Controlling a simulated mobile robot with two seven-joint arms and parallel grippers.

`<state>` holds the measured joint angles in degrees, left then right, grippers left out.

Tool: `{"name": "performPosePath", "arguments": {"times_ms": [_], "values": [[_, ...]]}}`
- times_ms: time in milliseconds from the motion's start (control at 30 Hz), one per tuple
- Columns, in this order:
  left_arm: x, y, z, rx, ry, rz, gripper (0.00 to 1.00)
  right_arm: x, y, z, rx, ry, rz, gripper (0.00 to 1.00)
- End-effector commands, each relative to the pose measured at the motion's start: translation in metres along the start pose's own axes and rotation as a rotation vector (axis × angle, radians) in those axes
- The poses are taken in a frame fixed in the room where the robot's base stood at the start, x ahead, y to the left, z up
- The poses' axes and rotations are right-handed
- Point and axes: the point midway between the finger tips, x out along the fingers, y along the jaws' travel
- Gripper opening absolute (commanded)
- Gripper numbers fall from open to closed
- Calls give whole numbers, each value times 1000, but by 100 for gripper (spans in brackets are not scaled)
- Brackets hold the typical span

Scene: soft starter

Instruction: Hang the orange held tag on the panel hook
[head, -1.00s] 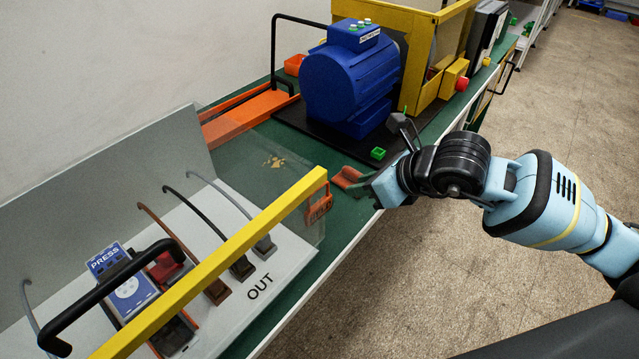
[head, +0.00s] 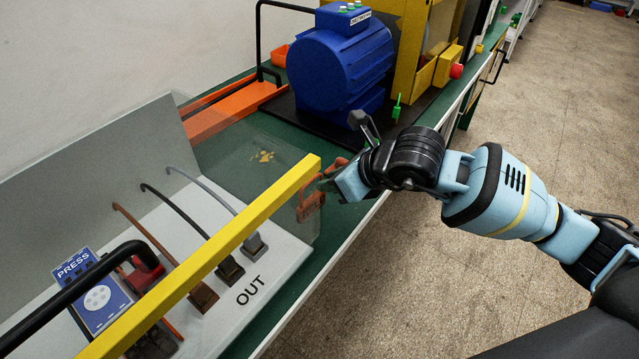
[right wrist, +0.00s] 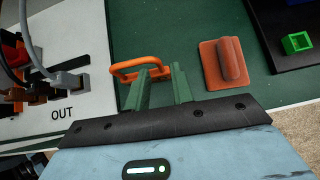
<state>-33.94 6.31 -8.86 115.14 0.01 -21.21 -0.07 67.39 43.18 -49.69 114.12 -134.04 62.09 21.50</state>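The orange tag (head: 311,204), with small dark lettering, is at the near right corner of the clear cover, under the end of the yellow bar (head: 215,250). In the right wrist view the orange tag (right wrist: 140,68) shows as a flat loop beside and partly behind the left finger. My right gripper (head: 326,180) is just right of the tag in the head view. I cannot make out the panel hook. My left gripper is not in view.
An orange block with a raised grip (right wrist: 223,64) lies on the green table (right wrist: 195,20) right of the fingers. A blue motor (head: 340,65) stands behind. The grey panel box (head: 275,262) with cables and a black handle (head: 70,290) is at left.

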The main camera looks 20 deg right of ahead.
Motion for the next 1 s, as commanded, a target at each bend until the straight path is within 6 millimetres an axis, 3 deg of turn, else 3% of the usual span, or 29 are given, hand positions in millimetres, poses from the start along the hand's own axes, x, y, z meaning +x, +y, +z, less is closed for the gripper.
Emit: {"name": "performPosePath", "arguments": {"times_ms": [200, 600, 1000], "values": [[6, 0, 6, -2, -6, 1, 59, 16, 0, 0, 1, -1, 0, 24], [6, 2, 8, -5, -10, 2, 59, 18, -1, 1, 0, -2, -2, 23], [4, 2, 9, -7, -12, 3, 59, 18, 0, 1, 0, -1, -1, 0]]}}
